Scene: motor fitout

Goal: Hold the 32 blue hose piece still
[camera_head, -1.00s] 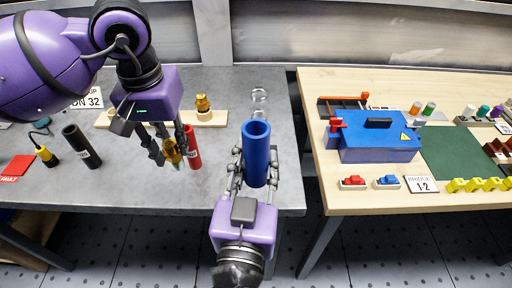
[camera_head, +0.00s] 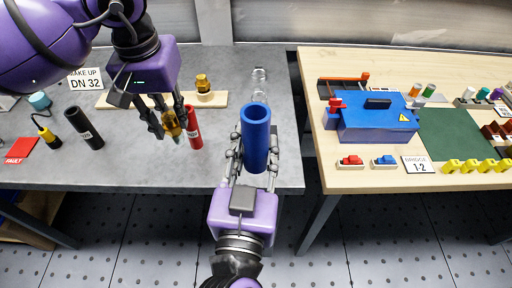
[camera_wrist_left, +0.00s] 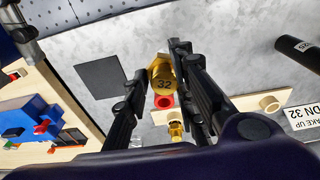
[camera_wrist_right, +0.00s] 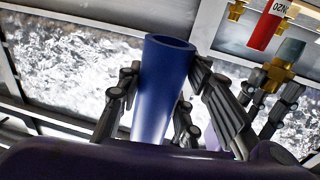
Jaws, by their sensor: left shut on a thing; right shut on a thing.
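The blue hose piece (camera_head: 255,140) is an upright open tube in the head view, standing near the front right edge of the grey table. My right gripper (camera_head: 250,160) is shut on it around its lower part; the right wrist view shows the fingers on both sides of the blue tube (camera_wrist_right: 165,85). My left gripper (camera_head: 170,125) is shut on a brass fitting (camera_head: 172,122), held above the grey table to the left of the hose. In the left wrist view, this fitting (camera_wrist_left: 162,78) shows the number 32 on its end. The two pieces are apart.
A red hose (camera_head: 194,130) stands close beside the left gripper. A black hose (camera_head: 84,128), a red fault card (camera_head: 20,150) and a DN 32 sign (camera_head: 86,80) are further left. A wooden rack (camera_head: 150,99) with a brass fitting (camera_head: 204,84) lies behind. A blue box (camera_head: 375,125) sits on the right table.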

